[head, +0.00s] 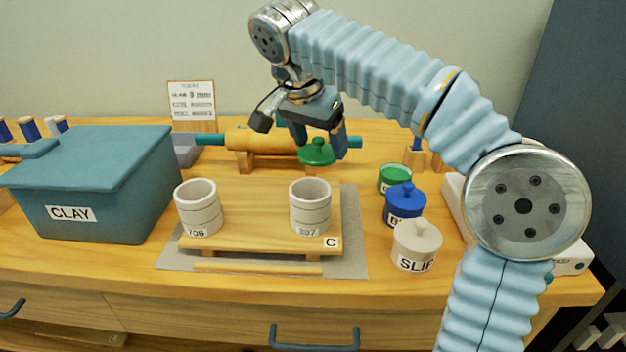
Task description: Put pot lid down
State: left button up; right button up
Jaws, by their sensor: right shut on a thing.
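My right gripper (319,142) is shut on the green pot lid (317,153) and holds it up over the back of the table, in front of the rolling pin. The lid hangs level, knob up between the fingers. The green pot (395,180) stands lidless to the right of and lower than the lid in the head view, with green contents showing at its top. My left gripper is not in view.
A blue pot (404,206) and a white SLIP pot (416,246), both lidded, stand in front of the green pot. Two cups (199,208) (310,208) stand on a wooden board (256,232). A CLAY box (95,180) is at left, a rolling pin (262,141) behind.

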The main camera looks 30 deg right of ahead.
notch_tip(320, 180, down, 7)
jog(key=shift+f+b, duration=0.1)
jog(key=shift+b, duration=0.45)
jog(key=shift+f, duration=0.1)
jog(key=o, duration=1)
jog(key=shift+r, duration=0.35)
jog(key=p+v, duration=0.2)
jog(key=v, duration=0.9)
jog(key=shift+s+a+r+p, duration=0.15)
jog(key=shift+r+p, duration=0.15)
